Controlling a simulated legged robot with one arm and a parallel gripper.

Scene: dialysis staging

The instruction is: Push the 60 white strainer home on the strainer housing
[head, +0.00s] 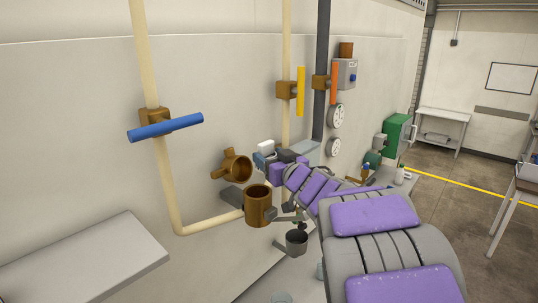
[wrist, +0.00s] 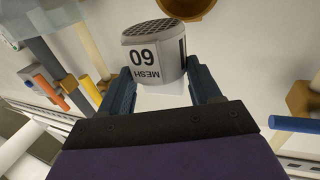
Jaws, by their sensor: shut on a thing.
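The white strainer (wrist: 155,50) is a short cylinder with a grey mesh end and the label "60 MESH", which reads upside down in the wrist view. My gripper (wrist: 160,68) is shut on it, one dark finger on each side. In the head view my gripper (head: 266,158) holds the strainer (head: 265,147) up near the wall. The brass strainer housing (head: 235,166) is just left of it, with a round open mouth. A brass rim (wrist: 186,8) shows at the wrist view's top edge, beyond the strainer and apart from it in the picture.
A brass cup-shaped fitting (head: 258,207) stands open-topped below, on the cream pipe (head: 205,224). A blue handle (head: 165,128) is at left; yellow (head: 301,92) and orange (head: 334,84) handles are at right. A grey shelf (head: 85,262) juts out at lower left.

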